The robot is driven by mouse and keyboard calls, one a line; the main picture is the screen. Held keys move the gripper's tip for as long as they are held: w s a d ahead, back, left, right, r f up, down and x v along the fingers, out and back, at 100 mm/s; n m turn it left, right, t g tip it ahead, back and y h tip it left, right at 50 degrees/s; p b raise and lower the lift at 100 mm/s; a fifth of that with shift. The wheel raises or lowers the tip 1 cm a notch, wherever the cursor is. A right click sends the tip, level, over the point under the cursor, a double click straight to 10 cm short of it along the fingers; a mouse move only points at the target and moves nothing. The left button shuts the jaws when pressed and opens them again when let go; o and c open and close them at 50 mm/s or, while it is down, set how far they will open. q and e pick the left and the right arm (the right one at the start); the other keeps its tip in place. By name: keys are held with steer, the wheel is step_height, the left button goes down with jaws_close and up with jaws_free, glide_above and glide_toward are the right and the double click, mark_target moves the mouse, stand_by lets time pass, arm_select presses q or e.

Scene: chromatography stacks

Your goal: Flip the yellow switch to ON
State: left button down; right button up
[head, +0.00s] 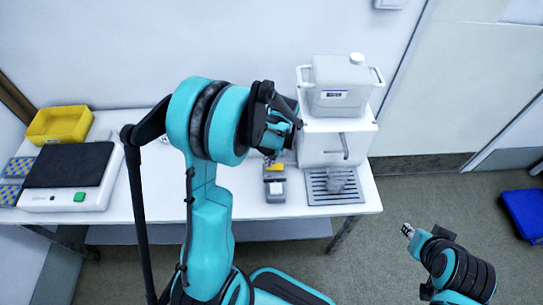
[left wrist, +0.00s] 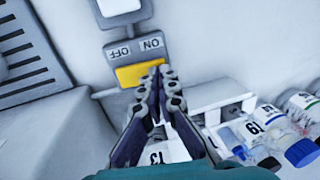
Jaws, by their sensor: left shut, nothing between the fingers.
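The yellow switch (left wrist: 132,73) is a rocker on a grey switch box with ON and OFF labels beside it. In the left wrist view, my left gripper (left wrist: 158,72) is shut and empty, with its fingertips over the end of the rocker on the ON label's side. I cannot tell whether they touch it. In the head view the yellow switch (head: 276,167) shows on its box (head: 275,187), just under my left gripper (head: 270,157). My right gripper (head: 408,230) is small and away from the table at lower right; its opening cannot be made out.
A drip tray (head: 318,196) stands right of the switch box, with a white stand and a jug-like container (head: 340,85) behind. A balance-like device (head: 75,185) and yellow bin (head: 58,124) are at left. Bottles (left wrist: 301,152) lie near the left gripper. A blue box (head: 524,213) is on the floor.

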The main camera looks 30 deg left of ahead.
arm_select(q)
steer(key=shift+f, duration=0.2)
steer(key=shift+s+a+f+t+h+b, duration=0.2)
steer(key=shift+a+f+t+h+b, duration=0.1)
steer(key=shift+f+h+b, duration=0.15)
steer(key=shift+d, duration=0.15)
steer(key=shift+w+d+r, duration=0.1)
steer(key=shift+w+d+r+p, duration=0.2)
steer(key=shift+w+d+p, duration=0.15)
steer(key=shift+d, duration=0.1)
